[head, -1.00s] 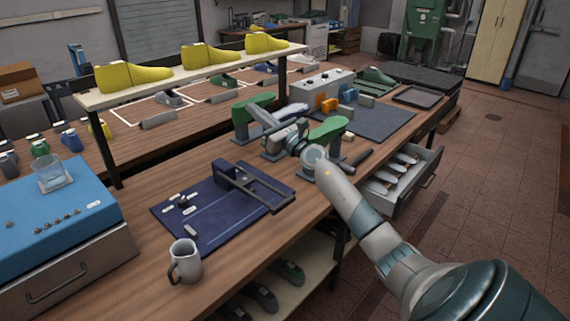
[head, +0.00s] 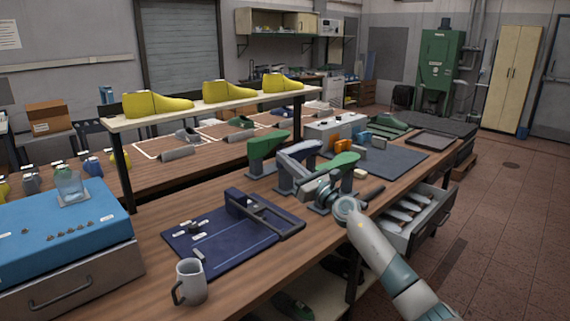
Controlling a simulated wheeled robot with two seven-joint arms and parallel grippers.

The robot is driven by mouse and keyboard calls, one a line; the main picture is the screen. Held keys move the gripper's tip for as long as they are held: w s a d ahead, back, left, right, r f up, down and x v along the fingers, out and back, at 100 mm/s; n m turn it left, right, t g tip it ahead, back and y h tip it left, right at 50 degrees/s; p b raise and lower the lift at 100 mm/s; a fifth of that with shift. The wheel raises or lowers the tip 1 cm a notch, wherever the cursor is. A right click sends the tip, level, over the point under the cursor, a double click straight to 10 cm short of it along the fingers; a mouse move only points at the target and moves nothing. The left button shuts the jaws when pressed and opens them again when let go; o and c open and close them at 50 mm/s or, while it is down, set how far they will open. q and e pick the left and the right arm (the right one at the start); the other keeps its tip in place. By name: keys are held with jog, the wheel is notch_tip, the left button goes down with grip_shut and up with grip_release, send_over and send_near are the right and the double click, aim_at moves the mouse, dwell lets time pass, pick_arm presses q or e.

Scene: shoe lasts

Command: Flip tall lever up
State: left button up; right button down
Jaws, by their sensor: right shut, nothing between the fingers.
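No part stands out clearly as the tall lever. A pale grey control box (head: 333,131) with small details stands at the back of the bench, too small to read. A dark bar (head: 372,195) sticks out beside the holders with the lasts. My right gripper (head: 308,184) is shut and empty, low among these holders, in front of the grey-blue last (head: 299,153) and left of the right green last (head: 338,164). My wrist hides part of the holders. I cannot tell whether the gripper touches them. My left gripper is out of view.
Another green last (head: 268,144) stands behind. Orange and blue blocks (head: 356,141) are by the grey mat (head: 395,160). A navy board (head: 215,245) and a mug (head: 190,282) lie to the left. An open drawer (head: 428,212) juts out at the right.

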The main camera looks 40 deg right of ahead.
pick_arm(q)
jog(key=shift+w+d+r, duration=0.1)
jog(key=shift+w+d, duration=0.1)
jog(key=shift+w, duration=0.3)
